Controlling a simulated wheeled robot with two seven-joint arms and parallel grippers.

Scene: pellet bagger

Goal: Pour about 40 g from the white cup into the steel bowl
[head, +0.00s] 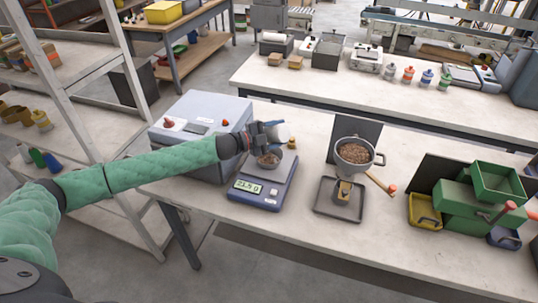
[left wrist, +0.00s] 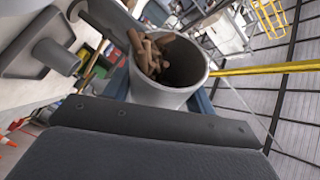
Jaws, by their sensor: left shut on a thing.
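My left gripper (head: 264,135) is shut on the white cup (head: 281,133) and holds it tilted above the scale. In the left wrist view the white cup (left wrist: 165,97) has brown pellets (left wrist: 150,55) gathered toward one side of its mouth. The steel bowl (head: 268,161) stands on the blue scale (head: 261,185), just under the cup, with brown pellets in it. The scale's display (head: 247,186) seems to read about 21.5, though the digits are small. I cannot tell if pellets are falling. My right gripper is not in view.
A grey machine (head: 203,122) stands left of the scale. Bare tabletop shows in front of these. Shelving (head: 60,200) stands at the left.

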